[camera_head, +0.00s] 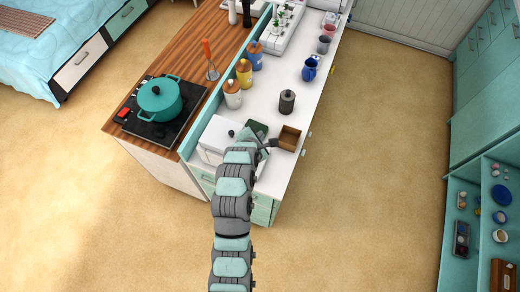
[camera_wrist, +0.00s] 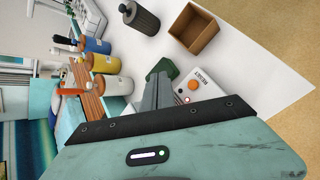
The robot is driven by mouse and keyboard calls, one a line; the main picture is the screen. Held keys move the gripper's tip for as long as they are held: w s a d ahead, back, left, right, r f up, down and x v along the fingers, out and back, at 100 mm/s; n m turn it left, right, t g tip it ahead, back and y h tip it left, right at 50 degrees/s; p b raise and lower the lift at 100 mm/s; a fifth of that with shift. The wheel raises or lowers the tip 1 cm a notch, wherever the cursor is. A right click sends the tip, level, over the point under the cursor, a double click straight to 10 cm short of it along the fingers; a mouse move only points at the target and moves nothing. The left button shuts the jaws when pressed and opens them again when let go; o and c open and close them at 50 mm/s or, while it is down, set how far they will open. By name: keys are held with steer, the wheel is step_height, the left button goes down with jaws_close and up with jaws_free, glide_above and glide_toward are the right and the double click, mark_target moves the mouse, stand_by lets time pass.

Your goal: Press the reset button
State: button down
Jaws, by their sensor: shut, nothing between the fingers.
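The reset button is a round orange button (camera_wrist: 193,84) on a small white panel (camera_wrist: 205,93) marked RESET, seen in the wrist view. My gripper (camera_wrist: 163,84) is shut and empty. Its grey fingers reach over the counter just left of the orange button in the wrist view. I cannot tell whether they touch the panel, and no contact with the button shows. In the head view my gripper (camera_head: 266,143) is over the near end of the white counter, and my arm hides the button.
A dark green object (camera_head: 257,128) lies close to my fingers. An open brown wooden box (camera_head: 289,138) and a dark grey canister (camera_head: 287,102) stand nearby. Several lidded jars stand along the counter's left side. A teal pot (camera_head: 160,99) sits on the black cooktop.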

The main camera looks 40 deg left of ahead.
step_height(320, 180, down, 8)
steer(key=b, duration=0.3)
steer(key=shift+r, duration=0.25)
steer(key=shift+f, duration=0.4)
stand_by(1.4)
steer(key=shift+f, duration=0.45)
steer(key=shift+f, duration=0.4)
stand_by(0.5)
stand_by(0.3)
steer(key=shift+r+p, duration=0.35)
steer(key=shift+r, duration=0.45)
steer(key=shift+r+p, duration=1.4)
steer(key=shift+r, duration=1.15)
